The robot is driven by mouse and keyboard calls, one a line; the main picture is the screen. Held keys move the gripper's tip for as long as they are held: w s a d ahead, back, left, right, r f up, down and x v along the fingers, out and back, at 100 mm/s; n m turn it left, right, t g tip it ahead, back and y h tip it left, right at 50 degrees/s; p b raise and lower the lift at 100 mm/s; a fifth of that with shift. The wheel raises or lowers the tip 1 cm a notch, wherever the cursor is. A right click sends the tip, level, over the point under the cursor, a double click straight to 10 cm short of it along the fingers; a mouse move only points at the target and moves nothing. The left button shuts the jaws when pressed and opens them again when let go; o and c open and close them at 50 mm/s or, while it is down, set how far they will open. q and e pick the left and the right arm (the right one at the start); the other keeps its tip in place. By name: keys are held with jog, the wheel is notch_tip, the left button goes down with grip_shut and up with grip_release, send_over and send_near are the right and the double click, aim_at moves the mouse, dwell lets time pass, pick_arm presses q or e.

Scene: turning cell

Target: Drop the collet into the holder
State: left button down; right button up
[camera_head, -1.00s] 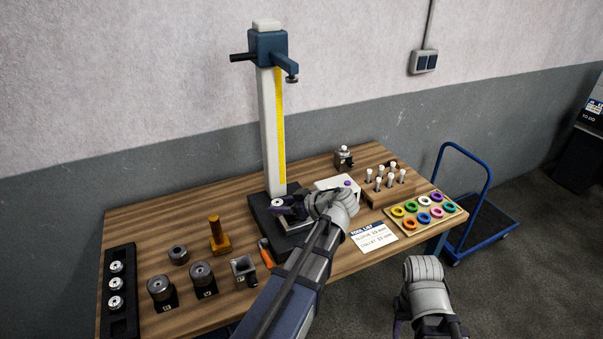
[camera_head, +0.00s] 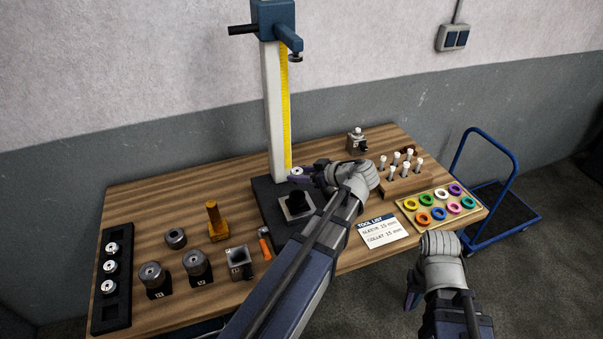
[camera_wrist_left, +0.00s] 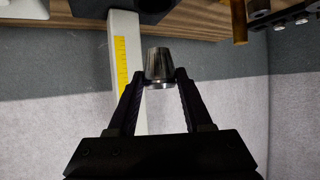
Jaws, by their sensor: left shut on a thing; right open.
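The collet (camera_head: 296,171) is a small silver tapered piece. My left gripper (camera_head: 310,176) is shut on it; the wrist view shows the collet (camera_wrist_left: 159,66) between both fingertips. In the head view, the dark round holder (camera_head: 297,202) sits on a square block on the black base of the tall gauge stand. The collet appears just above and behind the holder, apart from it; the exact height is unclear. My right gripper (camera_head: 412,293) is open and empty near the table's front right, its fingers partly hidden by its wrist.
The gauge column (camera_head: 276,110) rises close behind the left gripper. A white-pin rack (camera_head: 397,188), a ring tray (camera_head: 407,220) and a tool list card (camera_head: 383,232) are on the right. A black collet rack (camera_head: 98,312) and round pots (camera_head: 198,264) are on the left.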

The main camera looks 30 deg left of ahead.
aim_at(301, 192)
pick_arm(q)
jog(key=shift+f+b, duration=3.2)
jog(key=shift+f, duration=0.1)
jog(key=shift+s+f+b, duration=0.1)
jog(key=shift+f+b, duration=0.3)
jog(key=shift+c, duration=1.2)
grip_release()
jog(key=p+v, duration=0.3)
jog(key=v, duration=0.4)
jog(key=shift+d+r+p, duration=0.2)
jog(key=shift+d+p, duration=0.15)
jog(key=shift+p, duration=0.05)
